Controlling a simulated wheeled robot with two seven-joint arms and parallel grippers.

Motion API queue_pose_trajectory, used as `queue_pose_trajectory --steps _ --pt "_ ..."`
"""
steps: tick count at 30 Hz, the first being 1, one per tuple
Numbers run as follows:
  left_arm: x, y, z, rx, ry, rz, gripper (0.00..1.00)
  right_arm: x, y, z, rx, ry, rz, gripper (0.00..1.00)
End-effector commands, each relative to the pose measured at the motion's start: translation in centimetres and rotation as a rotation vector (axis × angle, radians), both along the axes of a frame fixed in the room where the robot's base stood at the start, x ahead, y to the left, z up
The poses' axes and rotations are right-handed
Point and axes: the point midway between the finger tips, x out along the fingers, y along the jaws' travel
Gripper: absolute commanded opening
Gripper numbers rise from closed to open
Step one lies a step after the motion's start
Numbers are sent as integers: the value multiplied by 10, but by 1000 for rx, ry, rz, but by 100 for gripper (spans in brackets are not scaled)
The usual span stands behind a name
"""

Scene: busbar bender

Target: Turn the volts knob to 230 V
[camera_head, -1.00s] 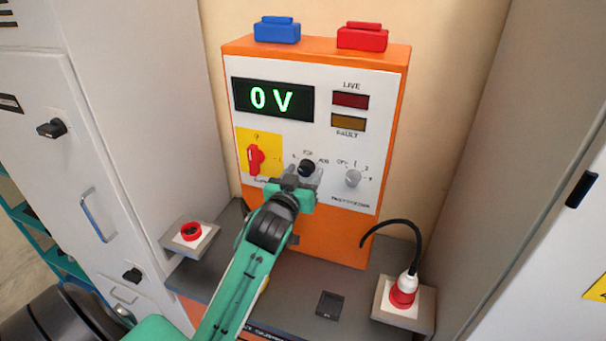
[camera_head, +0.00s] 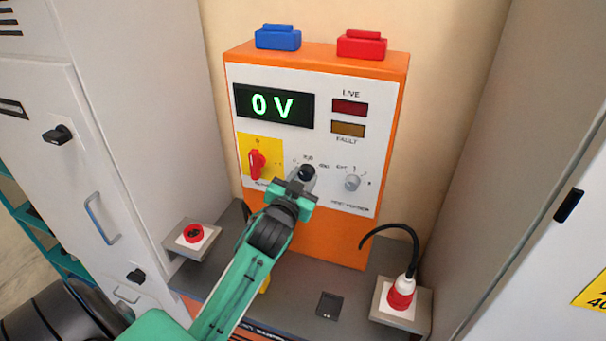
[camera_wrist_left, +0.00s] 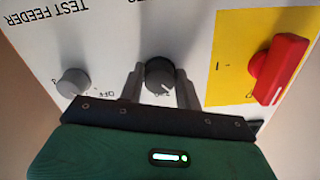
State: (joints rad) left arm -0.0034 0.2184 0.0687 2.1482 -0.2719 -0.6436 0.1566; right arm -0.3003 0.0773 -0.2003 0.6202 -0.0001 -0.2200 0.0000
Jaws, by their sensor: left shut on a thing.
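The black volts knob (camera_head: 306,172) is on the white front of the orange test panel (camera_head: 327,231), between the red switch and the grey knob. My left gripper (camera_head: 299,182) is shut on it. In the left wrist view, which is upside down, the gripper's grey fingers (camera_wrist_left: 160,88) stand on either side of the volts knob (camera_wrist_left: 159,74). A pale mark on the knob points down and slightly right there, towards a label partly hidden by the gripper. The display (camera_head: 273,105) reads 0 V. My right gripper is not in view.
The red switch (camera_head: 257,163) on its yellow plate is left of the volts knob, and the grey test feeder knob (camera_head: 352,183) is right. LIVE (camera_head: 348,107) and FAULT (camera_head: 347,129) lamps look dark. A red button (camera_head: 193,233) and a corded plug (camera_head: 402,289) stand below.

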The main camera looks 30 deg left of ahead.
Motion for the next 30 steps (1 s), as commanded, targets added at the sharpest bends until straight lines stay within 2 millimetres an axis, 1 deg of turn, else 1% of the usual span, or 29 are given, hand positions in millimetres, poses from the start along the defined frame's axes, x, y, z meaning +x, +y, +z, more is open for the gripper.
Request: queue_pose_trajectory --steps 1,3,15,24,30 --pt "0 1 3 47 13 1 11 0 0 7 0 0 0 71" --pt "0 1 3 110 30 0 11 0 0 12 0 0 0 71" --pt "0 1 3 455 110 -1 11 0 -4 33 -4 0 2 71" --pt "0 2 2 616 148 0 11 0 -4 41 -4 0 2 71" --pt "0 2 2 666 159 0 11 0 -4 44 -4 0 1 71"
